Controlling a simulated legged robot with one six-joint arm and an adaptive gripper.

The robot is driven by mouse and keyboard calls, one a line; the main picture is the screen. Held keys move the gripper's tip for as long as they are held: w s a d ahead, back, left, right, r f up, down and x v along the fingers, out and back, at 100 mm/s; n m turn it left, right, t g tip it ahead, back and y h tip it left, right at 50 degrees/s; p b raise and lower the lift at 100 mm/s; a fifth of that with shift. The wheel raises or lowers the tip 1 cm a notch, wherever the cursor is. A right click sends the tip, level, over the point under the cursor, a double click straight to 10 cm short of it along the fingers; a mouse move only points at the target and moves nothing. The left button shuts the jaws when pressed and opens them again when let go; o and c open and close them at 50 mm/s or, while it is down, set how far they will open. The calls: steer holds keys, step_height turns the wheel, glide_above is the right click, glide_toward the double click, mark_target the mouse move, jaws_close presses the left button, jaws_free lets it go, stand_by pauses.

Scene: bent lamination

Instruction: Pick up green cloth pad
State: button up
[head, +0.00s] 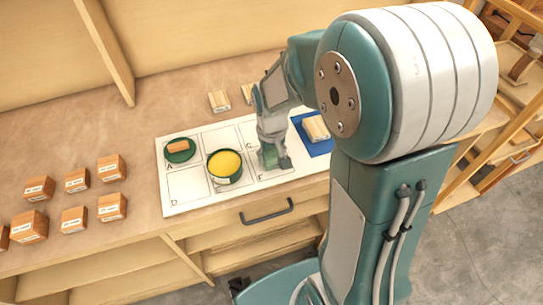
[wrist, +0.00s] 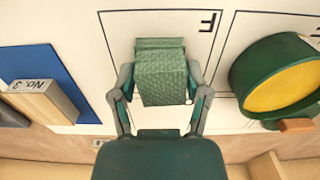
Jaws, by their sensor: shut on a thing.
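The green cloth pad (wrist: 161,78) is a patterned, folded-looking block between my gripper's two fingers in the wrist view. My gripper (wrist: 160,98) is shut on it, with one finger against each side. The pad is over the cell marked F on the white sheet (wrist: 210,60). In the head view my gripper (head: 271,158) is low over the front of the sheet, and a little green of the pad (head: 285,163) shows beside it. I cannot tell whether the pad touches the sheet.
A green tin with a yellow top (head: 225,166) stands close left of my gripper. A green disc (head: 180,151) bears an orange block. A blue mat (head: 321,147) bears a pale block (head: 315,129) at right. Several brown boxes (head: 76,181) stand at left. A drawer handle (head: 267,214) is below.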

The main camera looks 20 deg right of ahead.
mark_target(272, 153)
steer(key=shift+r, duration=0.5)
step_height(272, 153, up, 2)
steer(key=shift+r, duration=0.2)
steer(key=s+a+r, duration=0.3)
steer(key=s+r, duration=0.6)
steer(key=s, duration=0.4)
steer(key=shift+s+a+r, duration=0.3)
steer(key=shift+s, duration=0.05)
steer(key=o, duration=0.3)
steer(key=c, duration=0.4)
